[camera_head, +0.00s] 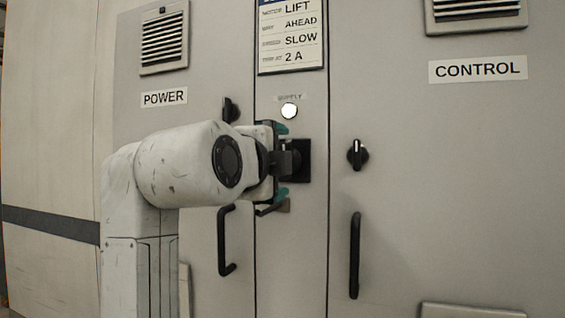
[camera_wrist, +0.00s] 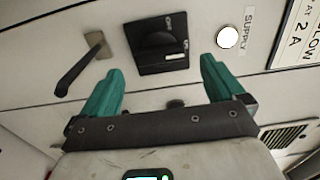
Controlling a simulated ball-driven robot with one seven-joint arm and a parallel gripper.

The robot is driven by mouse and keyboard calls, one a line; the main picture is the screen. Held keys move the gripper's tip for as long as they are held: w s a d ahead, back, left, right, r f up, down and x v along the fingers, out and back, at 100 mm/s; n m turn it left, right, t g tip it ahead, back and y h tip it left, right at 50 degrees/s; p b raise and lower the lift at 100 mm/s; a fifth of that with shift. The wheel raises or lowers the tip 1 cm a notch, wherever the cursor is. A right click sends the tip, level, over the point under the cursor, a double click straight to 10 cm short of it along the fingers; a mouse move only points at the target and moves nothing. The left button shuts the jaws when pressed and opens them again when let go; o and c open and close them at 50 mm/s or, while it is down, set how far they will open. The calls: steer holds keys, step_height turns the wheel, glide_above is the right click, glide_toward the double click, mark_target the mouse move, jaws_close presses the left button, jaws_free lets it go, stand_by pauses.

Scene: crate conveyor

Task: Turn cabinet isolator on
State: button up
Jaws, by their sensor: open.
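The cabinet isolator is a black square plate with a dark rotary knob and small white markings. It shows at the top middle of the wrist view (camera_wrist: 148,40) and partly behind my gripper in the head view (camera_head: 306,160). The wrist view is turned sideways to the cabinet. I cannot clearly tell which marking the knob points to. My gripper (camera_wrist: 162,72) has two teal fingers spread apart, one on each side of the isolator in the picture. Nothing is between them. In the head view my gripper (camera_head: 283,160) is close in front of the isolator; contact cannot be told.
A lit white SUPPLY lamp (camera_head: 289,110) sits above the isolator. A dark lever handle (camera_wrist: 82,70) on a small plate is below it. Black door knobs (camera_head: 357,154) and bar handles (camera_head: 354,255) stick out from the POWER and CONTROL doors on either side.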

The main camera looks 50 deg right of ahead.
steer(key=v, duration=0.7)
steer(key=shift+s+a, duration=0.15)
steer(key=shift+a, duration=0.15)
stand_by(0.4)
